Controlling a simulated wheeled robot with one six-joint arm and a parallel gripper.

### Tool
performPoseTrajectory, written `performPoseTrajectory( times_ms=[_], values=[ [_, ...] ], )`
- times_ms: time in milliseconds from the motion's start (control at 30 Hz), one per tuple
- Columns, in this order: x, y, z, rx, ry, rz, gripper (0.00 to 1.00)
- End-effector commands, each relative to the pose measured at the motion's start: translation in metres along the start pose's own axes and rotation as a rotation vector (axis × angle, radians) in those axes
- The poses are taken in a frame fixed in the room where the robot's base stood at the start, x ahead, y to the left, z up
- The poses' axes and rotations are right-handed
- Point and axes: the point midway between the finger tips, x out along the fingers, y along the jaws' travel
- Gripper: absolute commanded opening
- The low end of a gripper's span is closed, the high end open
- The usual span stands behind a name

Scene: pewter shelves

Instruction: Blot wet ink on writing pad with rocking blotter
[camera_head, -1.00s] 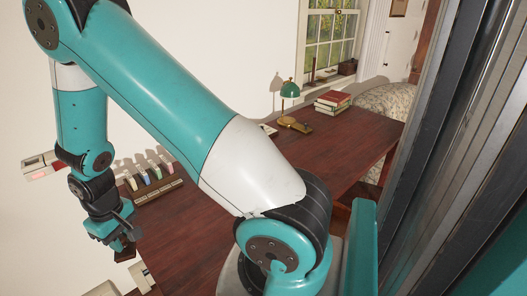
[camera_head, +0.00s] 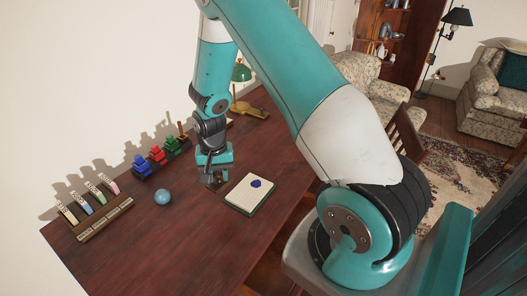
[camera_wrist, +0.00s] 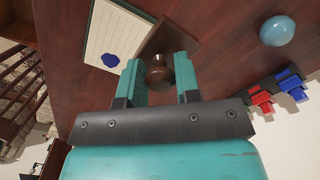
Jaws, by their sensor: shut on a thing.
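The writing pad (camera_head: 250,195) lies on the desk with a dark blue ink blot (camera_head: 256,184) near its far end. The pad (camera_wrist: 112,30) and blot (camera_wrist: 110,60) also show at upper left in the wrist view. The rocking blotter (camera_wrist: 170,36) is brown wood with a round knob (camera_wrist: 159,72). My gripper (camera_wrist: 160,74) is shut on the knob, one finger on each side. In the head view my gripper (camera_head: 214,180) is just left of the pad. The blotter's underside is hidden, so I cannot tell whether it touches the desk.
A blue ball (camera_head: 163,197) sits left of the gripper. A rack of blue, red and green stamps (camera_head: 160,156) and a labelled rack (camera_head: 103,218) stand along the wall side. A green lamp (camera_head: 241,73) is behind the arm. The near desk is clear.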

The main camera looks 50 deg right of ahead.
Motion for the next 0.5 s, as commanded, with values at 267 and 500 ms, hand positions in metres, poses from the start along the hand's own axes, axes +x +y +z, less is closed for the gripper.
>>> performPoseTrajectory(
  times_ms=[267,500],
  values=[
    [0.0,0.075,-0.05,0.986,0.0,-0.001,0.12],
    [0.004,0.112,-0.065,1.445,0.0,-0.002,0.12]
  ],
)
